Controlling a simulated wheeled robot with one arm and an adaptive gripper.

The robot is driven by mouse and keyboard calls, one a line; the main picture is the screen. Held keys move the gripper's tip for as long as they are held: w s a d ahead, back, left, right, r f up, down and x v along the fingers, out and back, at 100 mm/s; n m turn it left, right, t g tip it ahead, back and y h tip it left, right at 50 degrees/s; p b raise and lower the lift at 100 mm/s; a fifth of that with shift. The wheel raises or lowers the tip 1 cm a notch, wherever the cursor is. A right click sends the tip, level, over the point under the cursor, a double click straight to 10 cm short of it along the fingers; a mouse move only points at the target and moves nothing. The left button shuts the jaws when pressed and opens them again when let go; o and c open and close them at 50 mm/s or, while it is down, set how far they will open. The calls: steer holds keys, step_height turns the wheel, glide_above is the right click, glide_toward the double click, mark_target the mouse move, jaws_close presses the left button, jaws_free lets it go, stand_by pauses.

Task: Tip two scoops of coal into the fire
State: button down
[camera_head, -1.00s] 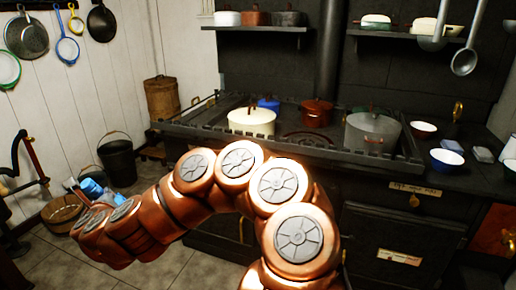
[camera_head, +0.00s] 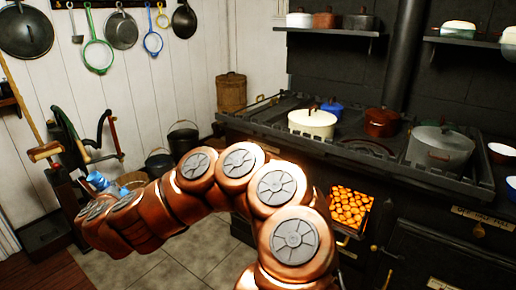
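The fire (camera_head: 350,207) glows orange in a square opening in the stove's front, right of my arm. The black stove (camera_head: 262,128) has pots on top. Two dark buckets (camera_head: 183,138) stand on the floor by the left wall, the nearer one (camera_head: 158,163) partly behind my arm; their contents cannot be made out. My gripper (camera_head: 97,190) is at the far left end of my copper arm, pointing away, with a small light-blue part showing there. Its fingers are not clear, and I cannot tell whether it holds anything. I cannot make out a scoop.
A round basket (camera_head: 131,180) sits behind my arm. A black apparatus with a red handle (camera_head: 112,132) and a wooden-handled pole (camera_head: 22,100) stand at left. A cream pot (camera_head: 312,122) is on the stove. Tiled floor (camera_head: 185,270) is open in front.

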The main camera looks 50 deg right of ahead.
steer(key=s+d+m+g+h+b, duration=0.2)
steer(key=s+d+m+h+b, duration=0.15)
steer(key=d, duration=1.45)
steer(key=s+d+m+g+h+b, duration=0.3)
steer(key=s+d, duration=0.2)
steer(key=d, duration=1.3)
steer(key=s+d+m+g+h+b, duration=0.3)
steer(key=s+d+m+g+b, duration=0.35)
steer(key=s+d, duration=2.25)
steer(key=w+a+f+n+h+b, duration=0.2)
steer(key=w+a+n, duration=0.3)
steer(key=w, duration=0.3)
steer(key=w+a+f+n+h+b, duration=0.2)
steer(key=w+a+f+n+b, duration=0.1)
steer(key=w+a, duration=0.5)
steer(key=shift+w+f+n+g, duration=0.45)
steer(key=shift+w+f+n, duration=0.25)
steer(key=shift+n, duration=0.5)
steer(key=shift+a+h, duration=0.1)
steer(key=shift+h, duration=0.15)
